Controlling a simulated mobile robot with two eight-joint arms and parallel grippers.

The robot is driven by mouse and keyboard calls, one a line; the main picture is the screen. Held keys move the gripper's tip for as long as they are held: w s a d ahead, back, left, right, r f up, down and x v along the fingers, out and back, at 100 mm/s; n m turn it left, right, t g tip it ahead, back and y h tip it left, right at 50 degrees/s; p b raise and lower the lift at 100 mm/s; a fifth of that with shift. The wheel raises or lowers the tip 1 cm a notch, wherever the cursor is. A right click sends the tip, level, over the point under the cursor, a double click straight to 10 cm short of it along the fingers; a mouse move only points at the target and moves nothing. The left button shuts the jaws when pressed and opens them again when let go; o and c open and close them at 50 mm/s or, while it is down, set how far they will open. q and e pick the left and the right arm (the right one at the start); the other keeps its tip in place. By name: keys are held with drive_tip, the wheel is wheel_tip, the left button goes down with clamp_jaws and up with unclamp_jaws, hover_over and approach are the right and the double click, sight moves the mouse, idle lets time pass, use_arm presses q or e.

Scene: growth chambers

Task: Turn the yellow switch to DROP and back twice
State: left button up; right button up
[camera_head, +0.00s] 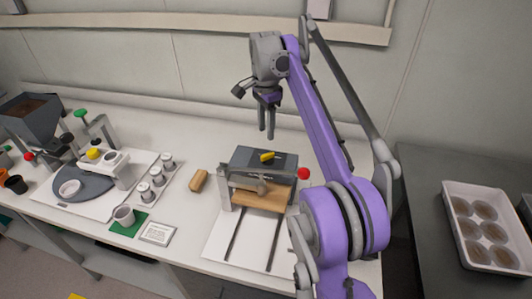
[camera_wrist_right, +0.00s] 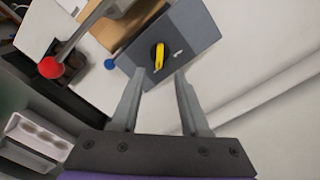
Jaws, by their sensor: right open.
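The yellow switch (camera_head: 267,157) sits on top of a dark grey box (camera_head: 247,155) at the back of a small press-like device. It also shows in the right wrist view as a yellow handle on a black round base (camera_wrist_right: 159,56). My right gripper (camera_head: 267,135) hangs open and empty, pointing down, above and behind the box. In the right wrist view its two fingers (camera_wrist_right: 157,77) are apart, with the switch beyond their tips and not between them. The switch's lettering is too small to read. My left gripper is out of view.
The device has a red knob (camera_head: 304,173), a wooden block (camera_head: 258,200) and two rails on a white board (camera_head: 222,241). Left of it lie a tan block (camera_head: 198,181), several white cups and a hopper machine (camera_head: 32,113). A white tray (camera_head: 462,235) stands at right.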

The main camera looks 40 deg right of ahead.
sight(266, 155)
wheel_tip(266, 155, down, 9)
drive_tip(key=shift+f+b, duration=0.2)
drive_tip(key=shift+b, duration=0.35)
drive_tip(key=shift+c, duration=0.2)
clamp_jaws()
